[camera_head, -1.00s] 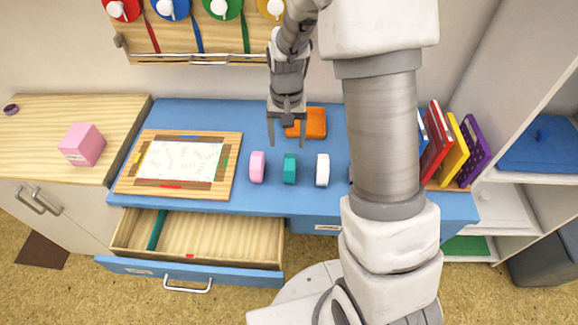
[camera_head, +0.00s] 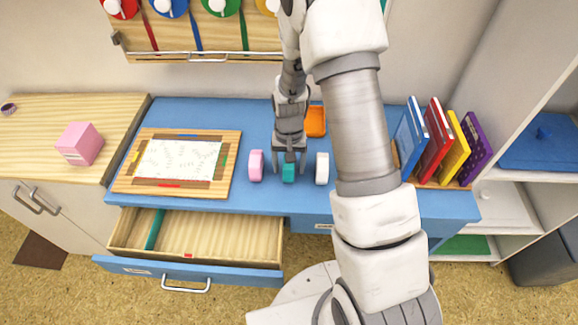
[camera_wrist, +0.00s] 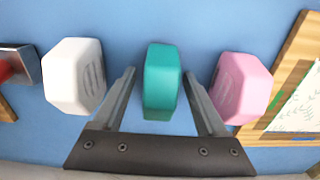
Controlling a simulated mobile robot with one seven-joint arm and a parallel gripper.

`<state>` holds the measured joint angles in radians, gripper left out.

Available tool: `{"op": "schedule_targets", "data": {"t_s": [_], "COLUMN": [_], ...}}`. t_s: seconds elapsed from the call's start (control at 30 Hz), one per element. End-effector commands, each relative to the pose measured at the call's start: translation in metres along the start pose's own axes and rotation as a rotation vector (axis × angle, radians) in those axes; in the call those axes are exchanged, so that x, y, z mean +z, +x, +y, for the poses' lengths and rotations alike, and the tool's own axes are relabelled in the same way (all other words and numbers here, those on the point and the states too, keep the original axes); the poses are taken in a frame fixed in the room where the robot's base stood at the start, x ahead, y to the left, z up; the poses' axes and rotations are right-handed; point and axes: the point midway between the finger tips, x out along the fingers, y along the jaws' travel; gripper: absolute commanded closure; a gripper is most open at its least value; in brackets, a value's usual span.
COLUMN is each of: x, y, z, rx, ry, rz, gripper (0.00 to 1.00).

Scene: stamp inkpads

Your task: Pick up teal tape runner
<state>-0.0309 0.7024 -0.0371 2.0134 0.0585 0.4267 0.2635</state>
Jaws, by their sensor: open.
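The teal tape runner (camera_head: 288,173) stands on the blue desk between a pink one (camera_head: 256,166) and a white one (camera_head: 322,168). My gripper (camera_head: 289,170) is open and over the teal tape runner. In the wrist view, the teal tape runner (camera_wrist: 161,82) lies between the two fingers of my gripper (camera_wrist: 160,78), with a gap on each side. The white one (camera_wrist: 74,76) is close outside one finger, and the pink one (camera_wrist: 241,88) is close outside the other. In the head view my gripper hides the teal piece's upper part.
A wood-framed board (camera_head: 228,178) lies on the desk (camera_head: 255,118) at left. An orange object (camera_head: 316,122) is behind my gripper. Books (camera_head: 437,142) stand at right. A drawer (camera_head: 225,242) is open below the desk front. A pink block (camera_head: 80,144) sits on the left cabinet.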

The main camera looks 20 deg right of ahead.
Motion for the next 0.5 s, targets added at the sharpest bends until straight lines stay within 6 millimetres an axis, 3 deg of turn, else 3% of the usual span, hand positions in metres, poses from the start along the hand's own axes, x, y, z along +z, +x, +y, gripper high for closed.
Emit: {"op": "schedule_targets", "data": {"t_s": [0.13, 0.5], "x": [-0.0002, -0.0001], "y": [-0.0004, -0.0006], "z": [0.0, -0.0001], "rx": [0.0, 0.0], "ry": [0.0, 0.0], "rz": [0.0, 0.0], "gripper": [0.25, 0.92]}}
